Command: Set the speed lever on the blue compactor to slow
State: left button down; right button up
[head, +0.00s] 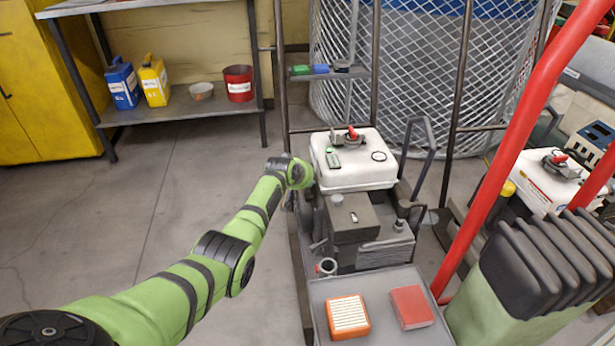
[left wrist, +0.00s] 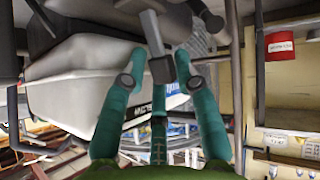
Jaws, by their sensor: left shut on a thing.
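The machine in the middle of the head view has a white tank (head: 355,165) above a dark engine (head: 355,220); no blue on its body is clear to me. My left arm reaches its left side in the head view, and the fingers are hidden there. In the left wrist view my left gripper (left wrist: 165,62) has its teal fingers on either side of a grey lever (left wrist: 161,70) and is shut on it. The white tank (left wrist: 85,85) is beside it. I cannot read the lever's setting.
A tray (head: 330,285) with an orange box (head: 348,316) and a red box (head: 411,307) is in front of the machine. Dark frame posts and a red bar (head: 505,150) stand close by. Another white-tanked machine (head: 550,180) is at right. The floor at left is clear.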

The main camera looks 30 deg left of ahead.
pick_arm(q)
jog(key=shift+s+a+f+g, duration=0.1)
jog(key=shift+a+f+g, duration=0.3)
jog(key=shift+f, duration=0.05)
pick_arm(e)
jog(key=shift+w+a+r, duration=0.1)
jog(key=shift+w+a, duration=0.1)
jog(key=shift+w, duration=0.1)
pick_arm(q)
jog(key=c, duration=1)
grip_release()
jog(key=shift+c, duration=0.2)
jog(key=shift+r, duration=0.1)
jog(key=shift+d+r, duration=0.15)
jog(key=shift+r, duration=0.05)
pick_arm(e)
jog(key=shift+r, duration=0.1)
pick_arm(q)
jog(key=a+v, duration=0.1)
jog(key=v, duration=1)
jog(key=shift+s+d+r, duration=0.25)
jog(key=shift+s+d, duration=0.05)
